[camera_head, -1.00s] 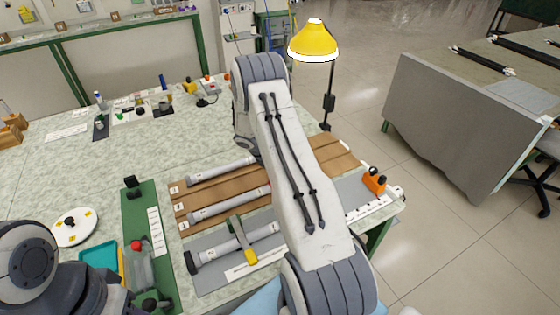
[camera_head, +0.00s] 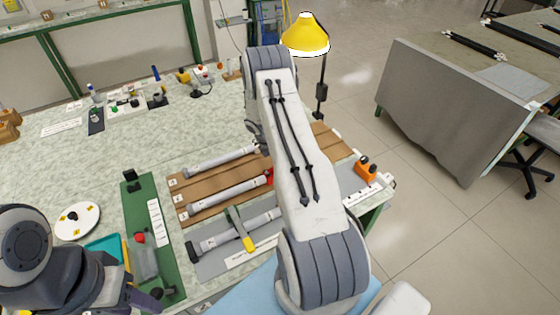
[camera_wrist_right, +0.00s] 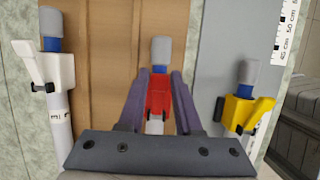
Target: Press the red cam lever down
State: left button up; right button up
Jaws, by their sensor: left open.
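The red cam lever (camera_wrist_right: 158,97) is on a rod with a grey cap (camera_wrist_right: 161,50) and a blue collar, in the right wrist view. My right gripper (camera_wrist_right: 160,76) has one purple finger on each side of the red lever, with the fingers apart; contact is unclear. In the head view a bit of the red lever (camera_head: 269,176) shows beside my right arm, which hides the right gripper. My left gripper (camera_head: 157,295) is open and low at the left, by the green board, far from the red lever.
A white lever (camera_wrist_right: 48,66) stands left of the red one and a yellow lever (camera_wrist_right: 244,110) right of it. An orange block (camera_head: 366,169) and a yellow lamp (camera_head: 306,35) are beyond my right arm.

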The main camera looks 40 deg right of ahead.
jog(key=shift+o, duration=1.3)
jog(key=b+v, duration=0.1)
jog(key=v, duration=0.9)
jog(key=shift+r+b, duration=0.2)
jog(key=shift+b, duration=0.2)
